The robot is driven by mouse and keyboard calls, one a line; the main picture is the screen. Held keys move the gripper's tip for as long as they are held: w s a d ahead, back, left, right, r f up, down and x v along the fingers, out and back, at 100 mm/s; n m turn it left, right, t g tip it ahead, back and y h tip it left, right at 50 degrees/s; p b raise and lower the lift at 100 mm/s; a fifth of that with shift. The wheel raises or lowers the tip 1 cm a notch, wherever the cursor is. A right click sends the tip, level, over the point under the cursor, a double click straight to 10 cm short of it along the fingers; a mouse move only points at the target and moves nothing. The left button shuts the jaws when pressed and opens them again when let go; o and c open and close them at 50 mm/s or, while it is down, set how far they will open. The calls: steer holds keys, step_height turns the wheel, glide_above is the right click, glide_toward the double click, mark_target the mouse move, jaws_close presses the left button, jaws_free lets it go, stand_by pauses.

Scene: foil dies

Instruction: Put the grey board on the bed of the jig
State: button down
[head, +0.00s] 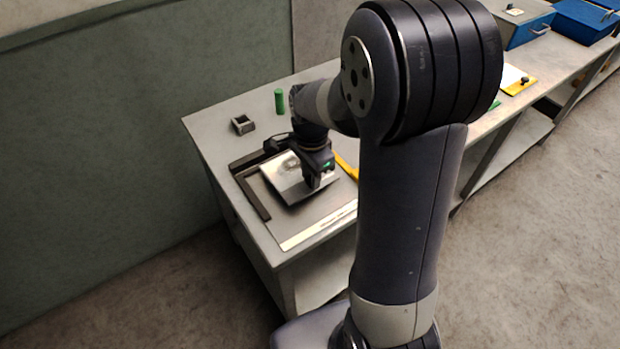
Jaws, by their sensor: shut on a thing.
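The grey board (283,181) is a pale square plate with a dark shape on its face. It is over the bed of the jig (306,212), inside the dark L-shaped fence (254,195) and a little apart from its left arm. My gripper (318,183) is at the board's right part, shut on it. The fingertips are small and partly hidden by the gripper body. I cannot tell whether the board rests flat on the bed or is held just above it.
A pale strip (318,225) runs along the jig's front edge. A small open grey box (243,125) and a green cylinder (279,101) stand behind the jig. A yellow piece (346,167) lies right of the gripper. Blue boxes (585,20) stand far right. My arm hides the bench's middle.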

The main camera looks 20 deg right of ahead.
step_height(320, 180, down, 2)
steer(key=shift+f, duration=0.25)
steer(key=c, duration=1.1)
jaws_free()
steer(key=shift+c, duration=0.2)
step_height(320, 180, up, 12)
